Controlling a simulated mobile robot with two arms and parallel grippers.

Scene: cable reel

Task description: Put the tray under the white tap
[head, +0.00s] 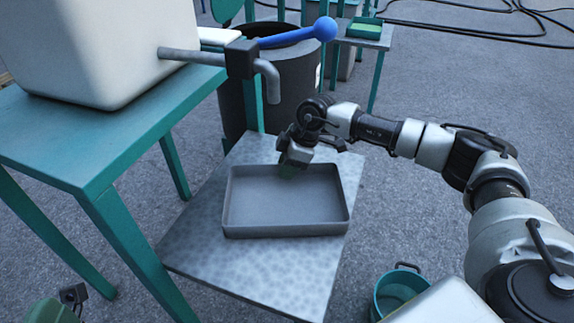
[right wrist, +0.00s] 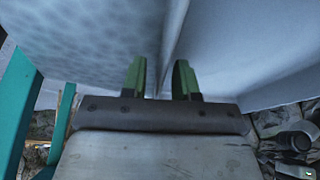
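The grey rectangular tray (head: 285,230) lies flat on a low speckled metal table (head: 200,245). The tap has a grey spout (head: 268,78), a black body and a blue ball-ended lever, and comes out of a white tank (head: 100,45) on a teal stand. In the picture, the spout's end shows above the tray's far edge. My right gripper (head: 292,160) is at the tray's far rim. In the right wrist view, its green fingers (right wrist: 160,80) are apart, with the tray's thin wall between them and gaps beside it. My left gripper does not show.
The teal stand (head: 95,165) rises close to the low table's left side. A dark barrel (head: 290,85) stands behind the table. A teal bucket (head: 395,290) stands at the lower right. Cables (head: 470,30) lie on the floor at the back right.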

